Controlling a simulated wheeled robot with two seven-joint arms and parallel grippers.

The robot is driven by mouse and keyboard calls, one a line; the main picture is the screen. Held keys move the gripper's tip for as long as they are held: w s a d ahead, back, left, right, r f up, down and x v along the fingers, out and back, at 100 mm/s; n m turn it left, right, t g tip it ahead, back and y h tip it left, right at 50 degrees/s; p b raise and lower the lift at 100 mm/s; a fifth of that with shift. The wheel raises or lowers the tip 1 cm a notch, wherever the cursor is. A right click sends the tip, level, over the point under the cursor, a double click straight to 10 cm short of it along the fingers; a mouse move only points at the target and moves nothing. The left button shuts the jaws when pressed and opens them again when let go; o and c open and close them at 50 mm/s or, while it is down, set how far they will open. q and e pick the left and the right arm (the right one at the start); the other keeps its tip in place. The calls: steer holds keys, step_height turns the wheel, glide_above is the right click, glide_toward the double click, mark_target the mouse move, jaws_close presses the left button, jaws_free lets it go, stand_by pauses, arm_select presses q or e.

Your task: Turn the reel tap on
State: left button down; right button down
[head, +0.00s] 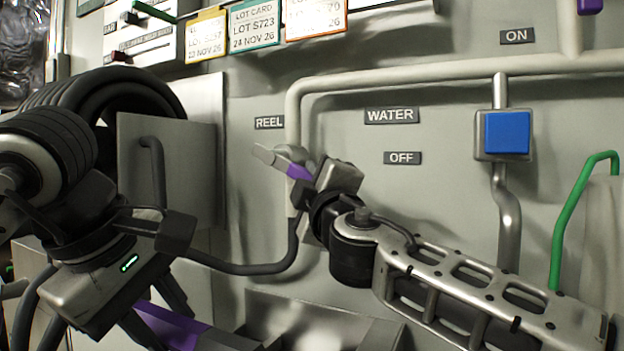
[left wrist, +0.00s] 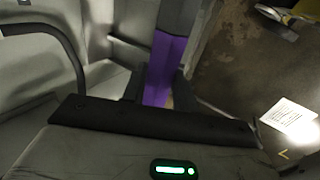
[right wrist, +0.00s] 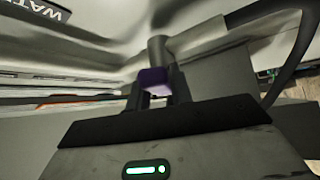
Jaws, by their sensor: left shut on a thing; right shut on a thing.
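The reel tap's purple lever (head: 299,173) is on the pale pipe just below the REEL label (head: 269,122). My right gripper (head: 306,170) is shut on this lever. In the right wrist view the purple lever (right wrist: 153,78) sits between the fingers, with a grey metal stem behind it. My left gripper (head: 163,316) is low at the left, shut on a purple and grey bar-like piece (head: 172,325). Its purple part (left wrist: 163,72) shows between the fingers in the left wrist view. Its lower end is hidden by the gripper.
A black hose (head: 240,268) runs from the left to below the tap. The hose reel (head: 120,90) is behind my left arm. A blue square (head: 507,132) sits on the WATER pipe at the right. A green pipe (head: 562,230) stands at the far right. A metal trough (head: 300,322) is below.

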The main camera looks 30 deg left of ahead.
steer(key=shift+s+a+f+m+t, duration=0.1)
steer(key=shift+a+f+m+t, duration=0.1)
steer(key=shift+f+m+t, duration=0.3)
steer(key=shift+r, duration=0.1)
steer(key=c, duration=1.2)
jaws_free()
steer(key=shift+c, duration=0.2)
steer(key=v, duration=1.2)
